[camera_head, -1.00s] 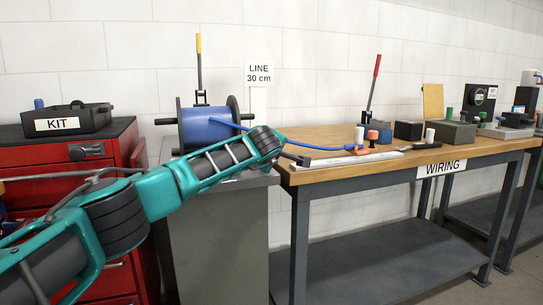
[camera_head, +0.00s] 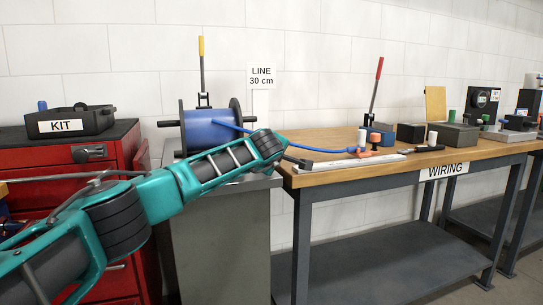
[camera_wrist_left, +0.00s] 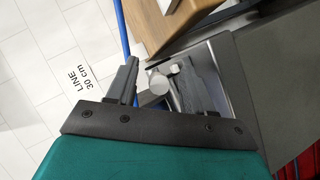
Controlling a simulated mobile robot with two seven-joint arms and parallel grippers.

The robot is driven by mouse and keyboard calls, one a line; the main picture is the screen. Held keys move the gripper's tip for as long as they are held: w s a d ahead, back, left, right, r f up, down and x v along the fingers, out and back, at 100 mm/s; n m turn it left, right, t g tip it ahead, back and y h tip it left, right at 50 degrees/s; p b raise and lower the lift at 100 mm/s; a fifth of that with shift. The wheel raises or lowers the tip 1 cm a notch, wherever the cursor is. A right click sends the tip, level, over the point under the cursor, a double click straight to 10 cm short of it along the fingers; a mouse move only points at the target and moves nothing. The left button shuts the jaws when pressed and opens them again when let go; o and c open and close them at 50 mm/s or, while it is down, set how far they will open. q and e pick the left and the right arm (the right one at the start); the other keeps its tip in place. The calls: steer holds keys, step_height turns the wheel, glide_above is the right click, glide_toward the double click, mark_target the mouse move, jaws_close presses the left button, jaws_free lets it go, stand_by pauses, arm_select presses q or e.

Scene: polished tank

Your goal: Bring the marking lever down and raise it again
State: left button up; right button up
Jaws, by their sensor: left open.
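Two upright levers show in the head view. One has a yellow handle (camera_head: 201,47) and stands behind the blue spool (camera_head: 210,130). The other has a red handle (camera_head: 379,69) and rises from a small base on the wooden bench. No label on either tells which is the marking lever. My left arm reaches across in front of the spool, below the yellow lever and apart from both handles. In the left wrist view my left gripper (camera_wrist_left: 160,76) is open, with two short grey metal cylinders (camera_wrist_left: 157,83) showing between its fingers. My right gripper is out of view.
A blue line (camera_head: 320,149) runs from the spool onto the bench (camera_head: 325,180), toward a pale metal rail (camera_head: 350,161) and small parts. A "LINE 30 cm" sign (camera_head: 262,76) stands behind. A black kit box (camera_head: 92,122) sits on the red cabinet (camera_head: 62,155) at left.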

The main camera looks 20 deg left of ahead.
arm_select(q)
steer(key=v, duration=1.2)
steer(key=shift+s+p, duration=0.35)
